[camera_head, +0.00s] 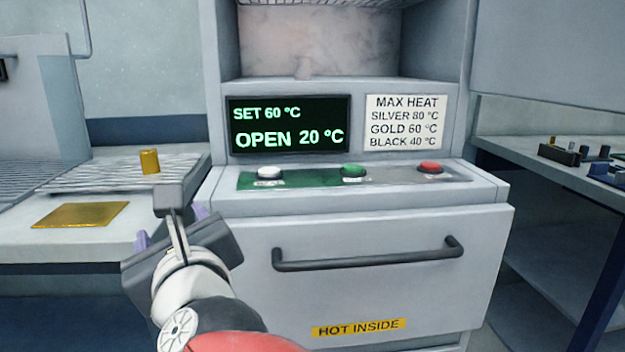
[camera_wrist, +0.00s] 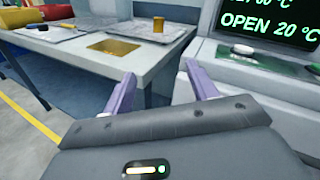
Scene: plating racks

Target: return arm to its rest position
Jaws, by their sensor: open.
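My gripper (camera_head: 172,226) is raised in front of the left side of the oven unit, in the lower left of the head view. In the wrist view my gripper (camera_wrist: 160,92) shows two purple fingers spread apart with nothing between them. It points toward the gap between the left table and the oven unit. In the head view the gripper's body hides part of the table edge and the oven's front left corner.
The oven unit (camera_head: 370,232) has a display (camera_head: 290,124) reading SET 60 °C, OPEN 20 °C, and white, green and red buttons. A gold cylinder (camera_head: 150,161) stands on a rack left, behind a gold plate (camera_head: 80,215). A table (camera_head: 540,165) with small parts stands right.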

